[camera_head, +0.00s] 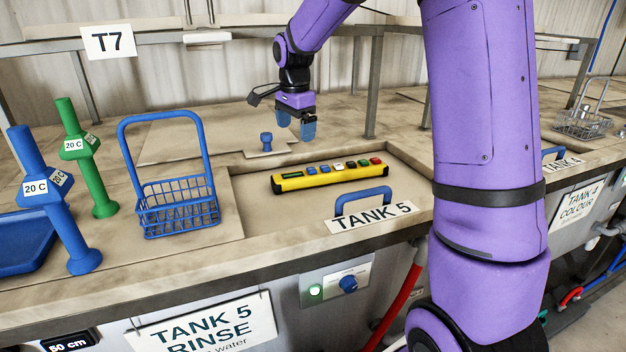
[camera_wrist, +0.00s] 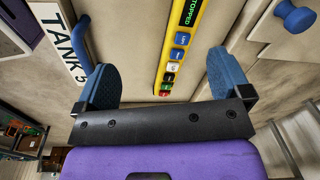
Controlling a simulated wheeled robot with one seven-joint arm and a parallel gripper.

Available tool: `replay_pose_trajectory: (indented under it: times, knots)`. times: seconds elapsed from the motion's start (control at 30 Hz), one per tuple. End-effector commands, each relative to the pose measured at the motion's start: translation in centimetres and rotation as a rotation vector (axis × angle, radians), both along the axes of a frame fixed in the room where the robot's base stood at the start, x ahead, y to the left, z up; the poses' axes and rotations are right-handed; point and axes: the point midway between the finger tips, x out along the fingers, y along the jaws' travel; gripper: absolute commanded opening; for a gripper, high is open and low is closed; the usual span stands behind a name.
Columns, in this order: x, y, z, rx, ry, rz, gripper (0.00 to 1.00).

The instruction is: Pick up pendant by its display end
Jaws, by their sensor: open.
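The pendant (camera_head: 331,177) is a long yellow bar with dark ends, lying on the tank 5 lid. Its dark display (camera_head: 292,175) is at the left end, with a row of coloured buttons to the right. My gripper (camera_head: 296,124) is open and empty, above and behind the pendant. In the wrist view the pendant (camera_wrist: 170,48) runs between my two blue fingers, apart from both. The display (camera_wrist: 190,13), reading STOPPED, is at the top, beyond the fingertips; the button end is nearer my palm.
A blue lid handle (camera_head: 363,197) stands in front of the pendant, and a blue knob (camera_head: 266,142) behind it. A blue wire basket (camera_head: 178,205) stands at the left, beside green (camera_head: 88,165) and blue (camera_head: 60,215) posts marked 20 C. A rail runs behind the counter.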

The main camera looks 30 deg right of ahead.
Motion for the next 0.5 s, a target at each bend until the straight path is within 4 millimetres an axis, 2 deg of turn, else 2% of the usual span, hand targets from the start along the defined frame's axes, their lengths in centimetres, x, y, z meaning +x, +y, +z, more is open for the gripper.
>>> replay_pose_trajectory:
  times: [0.03,0.2,0.3,0.5]
  knots:
    - [1.3,-0.6,-1.4,0.01,0.016,-0.053,0.96]
    - [4.5,-2.0,-4.9,0.035,0.05,-0.224,0.96]
    - [5.7,-2.6,-6.5,0.044,0.064,-0.295,0.96]
    - [6.6,-3.2,-8.1,0.051,0.074,-0.356,0.96]
